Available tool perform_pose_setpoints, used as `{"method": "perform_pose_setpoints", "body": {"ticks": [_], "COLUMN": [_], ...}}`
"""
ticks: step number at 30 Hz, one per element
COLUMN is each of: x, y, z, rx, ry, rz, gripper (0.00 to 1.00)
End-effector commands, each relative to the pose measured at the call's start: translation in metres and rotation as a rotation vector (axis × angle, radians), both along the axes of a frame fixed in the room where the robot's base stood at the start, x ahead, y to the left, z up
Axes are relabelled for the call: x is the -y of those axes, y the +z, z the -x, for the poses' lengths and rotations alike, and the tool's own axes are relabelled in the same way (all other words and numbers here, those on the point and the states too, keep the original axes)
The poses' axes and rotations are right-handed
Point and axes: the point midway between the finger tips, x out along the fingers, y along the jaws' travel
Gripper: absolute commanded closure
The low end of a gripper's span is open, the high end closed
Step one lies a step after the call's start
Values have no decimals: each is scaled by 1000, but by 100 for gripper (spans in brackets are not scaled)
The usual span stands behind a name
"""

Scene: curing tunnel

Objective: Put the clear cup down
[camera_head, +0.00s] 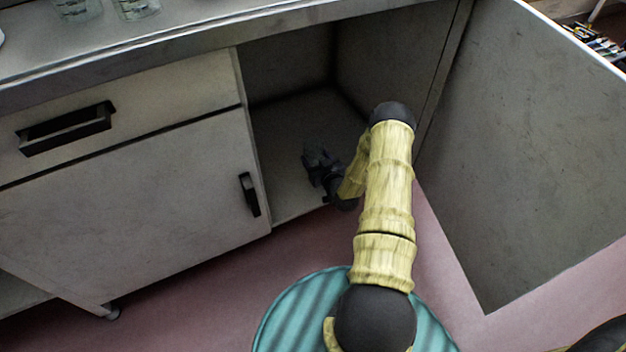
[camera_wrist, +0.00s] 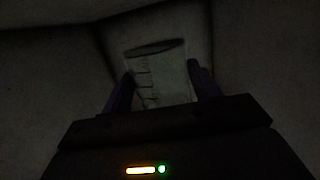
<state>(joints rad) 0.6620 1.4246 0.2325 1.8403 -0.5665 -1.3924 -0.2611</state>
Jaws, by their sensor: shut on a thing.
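The clear cup (camera_wrist: 165,72) shows in the dark wrist view, with its rim at the top and graduation-like marks on its side. My gripper (camera_wrist: 162,86) is shut on it, one finger on each side. In the head view my gripper (camera_head: 318,160) is inside the open cabinet compartment (camera_head: 290,185), low above its floor near the front opening. The cup can hardly be made out there. I cannot tell whether the cup's base touches the cabinet floor.
The open cabinet door (camera_head: 530,150) stands at the right of my arm. A closed door (camera_head: 130,215) and a drawer (camera_head: 120,115) are at the left. Two clear vessels (camera_head: 76,8) (camera_head: 136,8) stand on the worktop (camera_head: 200,22). The compartment's back floor looks clear.

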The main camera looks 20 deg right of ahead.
Motion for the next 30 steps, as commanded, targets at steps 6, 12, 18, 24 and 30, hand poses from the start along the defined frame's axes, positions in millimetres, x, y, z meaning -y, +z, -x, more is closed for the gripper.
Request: {"method": "perform_pose_setpoints", "body": {"ticks": [6,12,18,24,30], "x": [0,-1,-2,-2,-2], "y": [-40,-62,-61,-70,-98], "z": [0,0,-1,0,0], "rx": [-1,0,0,-1,0], "ry": [-1,1,2,2,2], "rz": [-2,-2,-1,-1,-1], "gripper": [65,65,65,65,65]}}
